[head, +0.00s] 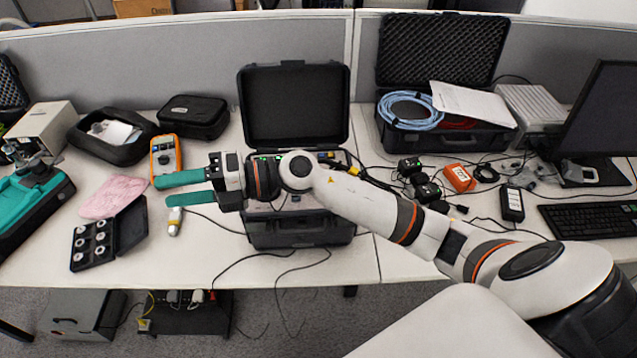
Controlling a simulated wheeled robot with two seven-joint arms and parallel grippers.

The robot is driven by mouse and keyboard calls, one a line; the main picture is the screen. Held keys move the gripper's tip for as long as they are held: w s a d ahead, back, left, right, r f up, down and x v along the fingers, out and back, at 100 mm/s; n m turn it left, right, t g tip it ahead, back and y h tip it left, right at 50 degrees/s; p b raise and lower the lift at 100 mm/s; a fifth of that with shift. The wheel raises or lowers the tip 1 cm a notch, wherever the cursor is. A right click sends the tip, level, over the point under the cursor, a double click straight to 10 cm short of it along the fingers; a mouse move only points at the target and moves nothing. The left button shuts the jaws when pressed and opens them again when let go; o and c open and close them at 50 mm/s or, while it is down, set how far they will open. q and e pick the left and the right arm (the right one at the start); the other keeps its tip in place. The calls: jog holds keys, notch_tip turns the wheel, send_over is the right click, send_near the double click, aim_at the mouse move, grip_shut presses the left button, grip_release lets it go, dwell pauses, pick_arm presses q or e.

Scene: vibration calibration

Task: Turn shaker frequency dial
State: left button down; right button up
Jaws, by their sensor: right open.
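An open black hard case (300,232) stands in the middle of the table with its lid (294,103) raised. It seems to hold the shaker unit; a small green-lit display (265,157) shows behind my right gripper. My right arm crosses over the case and hides much of its panel. I cannot make out the frequency dial. My right gripper (163,191) has teal fingers pointing left, spread apart and empty. It is left of the case, above the table. My left gripper is not in view.
An orange multimeter (166,157) and a small yellow-and-white device (175,220) are near my right gripper's fingers. A black box of round parts (92,243) is at left. Cables, black blocks and an orange device (459,178) lie right of the case. A monitor (600,112) stands far right.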

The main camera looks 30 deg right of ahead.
jog(key=w+d+f+n+g+h, duration=0.2)
jog(key=d+f+n+g+h, duration=0.3)
jog(key=d+f+h, duration=0.45)
jog(key=d+r+m+g+h, duration=0.1)
jog(key=d+r+m+h, duration=0.15)
jog(key=d+h, duration=1.1)
jog(key=d+f+y+p, duration=0.1)
jog(key=f, duration=0.2)
jog(key=d+f+y+p, duration=0.1)
jog(key=d+f+y, duration=0.1)
jog(key=f, duration=0.1)
jog(key=d+f+y+p, duration=0.1)
jog(key=d+f+y, duration=0.1)
jog(key=f, duration=0.2)
jog(key=shift+w+d, duration=0.1)
jog(key=shift+w, duration=0.25)
jog(key=shift+f, duration=0.55)
jog(key=c, duration=1)
